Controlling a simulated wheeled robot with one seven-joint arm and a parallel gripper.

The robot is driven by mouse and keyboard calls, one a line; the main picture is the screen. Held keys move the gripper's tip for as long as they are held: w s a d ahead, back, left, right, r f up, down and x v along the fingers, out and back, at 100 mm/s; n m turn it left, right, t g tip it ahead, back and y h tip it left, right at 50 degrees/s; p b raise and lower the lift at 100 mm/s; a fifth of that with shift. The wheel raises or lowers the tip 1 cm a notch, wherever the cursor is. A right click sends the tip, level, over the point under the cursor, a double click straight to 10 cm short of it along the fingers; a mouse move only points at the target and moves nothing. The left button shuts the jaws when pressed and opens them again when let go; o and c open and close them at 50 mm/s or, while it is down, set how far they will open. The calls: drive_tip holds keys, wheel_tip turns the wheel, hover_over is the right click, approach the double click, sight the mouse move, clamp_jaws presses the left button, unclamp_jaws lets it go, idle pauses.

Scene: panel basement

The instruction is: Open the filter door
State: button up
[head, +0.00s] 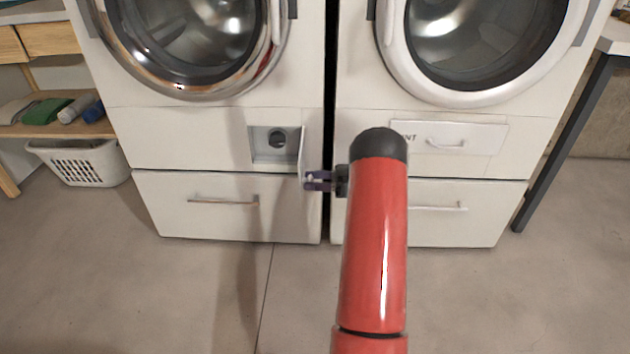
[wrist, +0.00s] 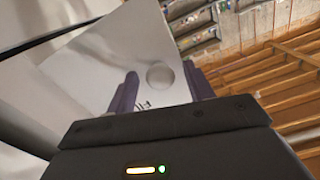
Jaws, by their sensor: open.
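The filter door (head: 302,156) is a small white flap on the left washing machine. It stands swung out from the right side of a grey recess (head: 262,148) with a dark round filter cap (head: 277,138), and shows almost edge-on. In the wrist view the white door panel (wrist: 110,55) carries a round disc-like feature (wrist: 160,75) and partly hidden lettering. My gripper (head: 308,180) is open at the lower part of the door. In the wrist view its two purple fingers (wrist: 162,88) are apart in front of the panel. I cannot tell whether they touch it.
The right machine has a closed lettered flap (head: 447,136) and a drawer (head: 430,228) below. The left drawer (head: 225,205) is shut. A white basket (head: 78,162) stands at left, a dark table leg (head: 565,145) at right. The floor (head: 180,300) in front is clear.

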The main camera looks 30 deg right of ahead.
drive_tip(key=v, duration=0.7)
drive_tip(key=shift+s+d, duration=0.25)
drive_tip(key=shift+d, duration=0.1)
